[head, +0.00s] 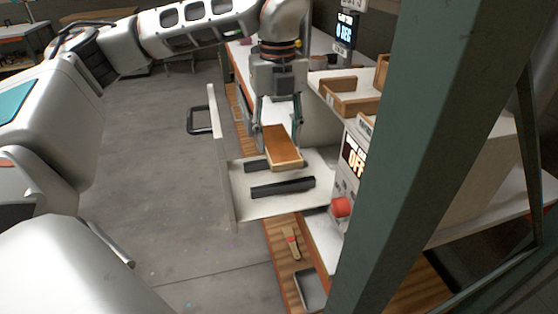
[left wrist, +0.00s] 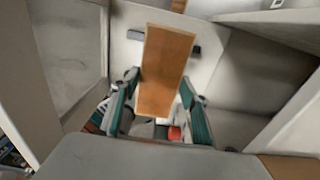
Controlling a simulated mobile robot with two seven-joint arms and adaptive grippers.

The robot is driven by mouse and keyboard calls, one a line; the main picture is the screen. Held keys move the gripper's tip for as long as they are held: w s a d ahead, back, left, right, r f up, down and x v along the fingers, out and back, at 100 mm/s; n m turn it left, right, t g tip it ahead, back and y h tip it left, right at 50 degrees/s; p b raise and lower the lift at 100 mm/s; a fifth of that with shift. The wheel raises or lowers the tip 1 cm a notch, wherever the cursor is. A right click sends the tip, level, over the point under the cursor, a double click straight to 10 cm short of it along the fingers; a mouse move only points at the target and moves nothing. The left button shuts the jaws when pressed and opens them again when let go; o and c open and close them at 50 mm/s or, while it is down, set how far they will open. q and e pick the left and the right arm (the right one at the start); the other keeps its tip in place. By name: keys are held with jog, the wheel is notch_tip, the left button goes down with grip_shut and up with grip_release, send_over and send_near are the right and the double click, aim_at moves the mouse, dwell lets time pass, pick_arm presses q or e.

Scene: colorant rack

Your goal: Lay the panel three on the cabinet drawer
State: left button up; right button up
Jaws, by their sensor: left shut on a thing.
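My left gripper (head: 280,125) points down over the open cabinet drawer (head: 245,205) and is shut on an orange-brown wooden panel (head: 283,150). In the left wrist view the panel (left wrist: 165,70) sits between the two green-grey fingers of the gripper (left wrist: 158,115). The panel appears to be held above the two dark bars (head: 283,187) on the white drawer floor; I cannot tell whether it touches them. One bar is partly hidden behind the panel. No number shows on the panel. My right gripper is not in view.
The drawer front with its black handle (head: 199,121) stands out at left. A wooden tray (head: 350,97) is on the counter. A red knob (head: 341,207) is right of the drawer. A brush (head: 291,242) lies below. A green post (head: 415,130) blocks the right side.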

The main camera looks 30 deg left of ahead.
aim_at(278, 142)
pick_arm(q)
notch_tip(278, 142, down, 2)
jog(key=shift+f, duration=0.1)
notch_tip(278, 142, down, 4)
jog(key=shift+r+b, duration=0.1)
jog(key=shift+b, duration=0.25)
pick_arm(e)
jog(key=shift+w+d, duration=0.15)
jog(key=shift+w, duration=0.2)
pick_arm(q)
jog(key=o, duration=1.1)
jog(key=shift+f, duration=0.2)
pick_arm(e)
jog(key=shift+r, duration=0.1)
pick_arm(q)
jog(key=shift+r, duration=0.15)
notch_tip(278, 142, up, 11)
jog(key=shift+p, duration=0.8)
jog(key=shift+r, duration=0.55)
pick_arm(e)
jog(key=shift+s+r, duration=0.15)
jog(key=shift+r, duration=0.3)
